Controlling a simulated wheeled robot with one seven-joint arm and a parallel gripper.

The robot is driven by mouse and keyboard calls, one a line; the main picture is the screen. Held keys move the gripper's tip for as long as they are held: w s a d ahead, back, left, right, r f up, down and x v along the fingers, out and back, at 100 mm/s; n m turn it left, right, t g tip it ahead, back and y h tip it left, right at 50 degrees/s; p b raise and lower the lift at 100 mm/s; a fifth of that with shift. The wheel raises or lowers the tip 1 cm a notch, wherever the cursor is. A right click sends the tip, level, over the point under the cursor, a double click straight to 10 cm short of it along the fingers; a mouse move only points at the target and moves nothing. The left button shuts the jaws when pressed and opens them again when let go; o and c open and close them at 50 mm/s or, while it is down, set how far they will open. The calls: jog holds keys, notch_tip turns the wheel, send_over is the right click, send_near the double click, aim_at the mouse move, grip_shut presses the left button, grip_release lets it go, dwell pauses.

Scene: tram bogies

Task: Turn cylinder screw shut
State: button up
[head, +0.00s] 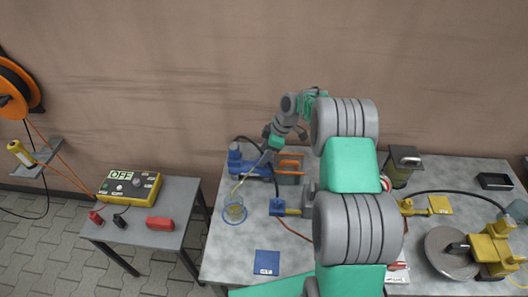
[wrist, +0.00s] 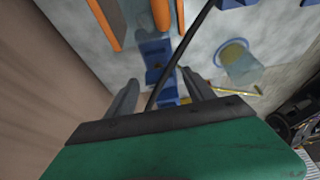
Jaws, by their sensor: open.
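My gripper (head: 270,137) is over the back left of the grey table, and its two fingers (wrist: 160,80) are apart with nothing held between them. A blue cylinder unit (head: 248,165) lies below it, beside an orange frame (head: 291,157). In the wrist view a blue part (wrist: 155,50) shows beyond the fingertips, with a black hose crossing in front of it. I cannot make out the cylinder's screw itself. A clear jar with yellowish liquid (head: 235,212) stands on a blue ring in front of the cylinder, and a thin pale tube rises from it. The jar also shows in the wrist view (wrist: 238,65).
A side table at left holds a yellow control box (head: 130,188) with an OFF sign and a red block (head: 159,223). A blue card (head: 267,262) lies at the front. Yellow units (head: 490,250) and a grey disc (head: 450,253) are at right. My arm hides the table's middle.

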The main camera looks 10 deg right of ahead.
jog(key=shift+a+f, duration=0.15)
jog(key=shift+f, duration=0.1)
jog(key=shift+c, duration=0.4)
grip_shut()
